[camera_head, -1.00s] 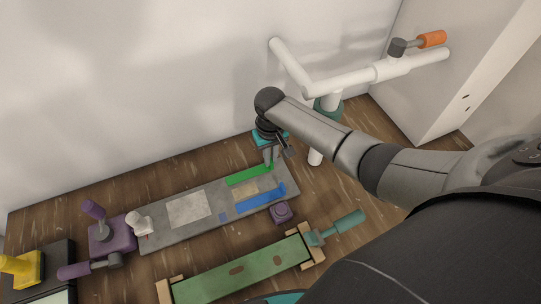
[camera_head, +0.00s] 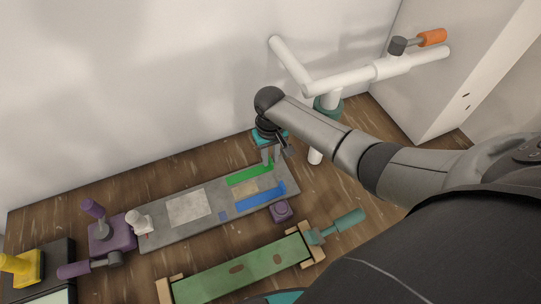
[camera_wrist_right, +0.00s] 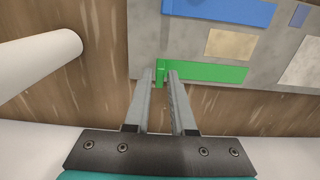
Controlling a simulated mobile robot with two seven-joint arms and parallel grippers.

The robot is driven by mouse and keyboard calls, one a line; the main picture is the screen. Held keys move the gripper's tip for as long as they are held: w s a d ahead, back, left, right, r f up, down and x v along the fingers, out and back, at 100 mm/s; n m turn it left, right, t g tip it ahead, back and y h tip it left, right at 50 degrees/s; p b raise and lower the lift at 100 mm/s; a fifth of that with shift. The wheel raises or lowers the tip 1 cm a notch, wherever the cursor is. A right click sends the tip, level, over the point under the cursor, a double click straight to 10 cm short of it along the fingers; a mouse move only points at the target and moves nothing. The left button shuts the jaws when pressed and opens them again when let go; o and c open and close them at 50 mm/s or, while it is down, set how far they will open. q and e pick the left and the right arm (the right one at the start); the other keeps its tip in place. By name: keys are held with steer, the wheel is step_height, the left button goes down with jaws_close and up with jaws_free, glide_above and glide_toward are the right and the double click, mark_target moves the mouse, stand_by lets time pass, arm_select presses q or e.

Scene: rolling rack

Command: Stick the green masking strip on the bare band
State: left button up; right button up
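The green masking strip (camera_head: 249,175) lies along the far edge of the grey board (camera_head: 157,236), and it also shows in the right wrist view (camera_wrist_right: 210,72). A small green tab stands at its right end in the head view. My right gripper (camera_head: 271,160) is over that end. In the right wrist view its two fingers (camera_wrist_right: 161,75) are apart, with the tab between their tips and a gap visible. A tan patch (camera_head: 246,189) lies between the green strip and a blue strip (camera_head: 260,197). I cannot tell which area is the bare band. My left gripper is not in view.
A pale square (camera_head: 188,208) is on the board, with a white clamp-like piece (camera_head: 139,223) and purple tool (camera_head: 108,236) at its left. A purple block (camera_head: 281,211) and green plank (camera_head: 240,269) lie in front. White pipes (camera_head: 345,80) stand behind right.

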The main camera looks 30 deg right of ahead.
steer(key=o, duration=0.3)
step_height(320, 180, up, 15)
steer(key=shift+r+p, duration=0.15)
steer(key=shift+p, duration=0.7)
steer(key=shift+s, duration=0.1)
